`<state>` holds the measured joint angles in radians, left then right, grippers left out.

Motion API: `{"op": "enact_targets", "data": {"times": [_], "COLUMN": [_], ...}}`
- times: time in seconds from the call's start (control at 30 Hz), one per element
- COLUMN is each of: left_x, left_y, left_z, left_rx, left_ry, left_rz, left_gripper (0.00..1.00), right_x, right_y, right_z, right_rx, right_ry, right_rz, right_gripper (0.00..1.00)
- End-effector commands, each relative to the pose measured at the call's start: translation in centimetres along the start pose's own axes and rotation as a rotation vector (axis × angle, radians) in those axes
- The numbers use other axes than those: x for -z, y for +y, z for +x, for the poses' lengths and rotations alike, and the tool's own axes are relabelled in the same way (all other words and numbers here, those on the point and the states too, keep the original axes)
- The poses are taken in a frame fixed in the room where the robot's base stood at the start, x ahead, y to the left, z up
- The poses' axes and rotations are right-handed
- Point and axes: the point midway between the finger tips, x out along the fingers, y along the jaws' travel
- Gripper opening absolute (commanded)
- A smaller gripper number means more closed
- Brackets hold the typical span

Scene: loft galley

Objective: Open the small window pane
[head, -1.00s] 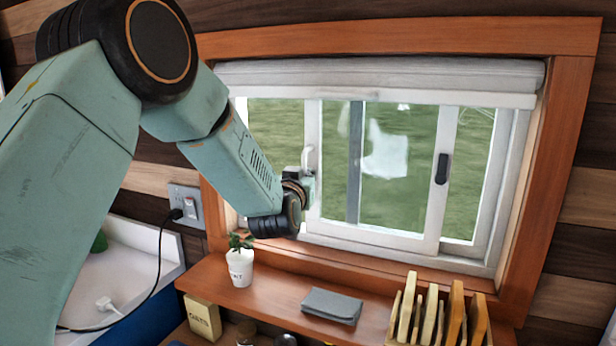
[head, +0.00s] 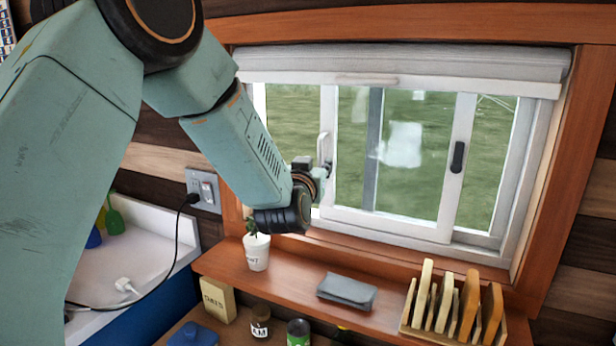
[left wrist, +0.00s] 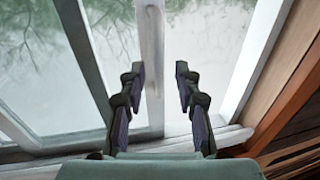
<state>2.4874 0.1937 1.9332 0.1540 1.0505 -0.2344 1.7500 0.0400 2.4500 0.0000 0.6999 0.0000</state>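The white-framed window has a pane (head: 415,130) with white stiles, a pale upright handle (head: 324,148) on its left stile and a dark latch (head: 458,157) on its right stile. My left gripper (head: 316,172) is at the lower end of the pale handle. In the left wrist view, its two fingers (left wrist: 160,78) are apart, and a white upright bar (left wrist: 152,45), seemingly the handle, shows between them, nearer the left finger. I cannot tell whether they touch. My right gripper is in neither view.
A wooden shelf (head: 300,284) below the window holds a potted plant (head: 257,252), a grey folded cloth (head: 347,291) and a rack of boards (head: 455,305). A rolled blind (head: 400,62) hangs above. A socket with a black cord (head: 203,190) is at left.

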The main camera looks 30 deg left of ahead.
Motion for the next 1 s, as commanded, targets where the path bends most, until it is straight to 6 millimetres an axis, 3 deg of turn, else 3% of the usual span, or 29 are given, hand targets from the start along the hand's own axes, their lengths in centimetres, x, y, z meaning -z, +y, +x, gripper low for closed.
{"op": "enact_targets", "data": {"times": [0.3, 0.5, 1.0], "left_x": [0.0, 0.0, 0.0], "left_y": [0.1, 0.1, 0.1], "left_z": [-5.5, -7.8, -8.6], "left_rx": [-0.001, 0.000, 0.000], "left_ry": [-0.002, -0.001, -0.001], "left_rz": [0.002, 0.001, 0.001], "left_gripper": [0.33, 0.33, 0.33], "right_x": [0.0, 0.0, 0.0], "right_y": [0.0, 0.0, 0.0], "right_z": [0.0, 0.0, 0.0], "right_rx": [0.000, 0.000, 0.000], "right_ry": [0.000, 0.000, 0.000], "right_rz": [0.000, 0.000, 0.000], "right_gripper": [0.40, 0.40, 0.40]}}
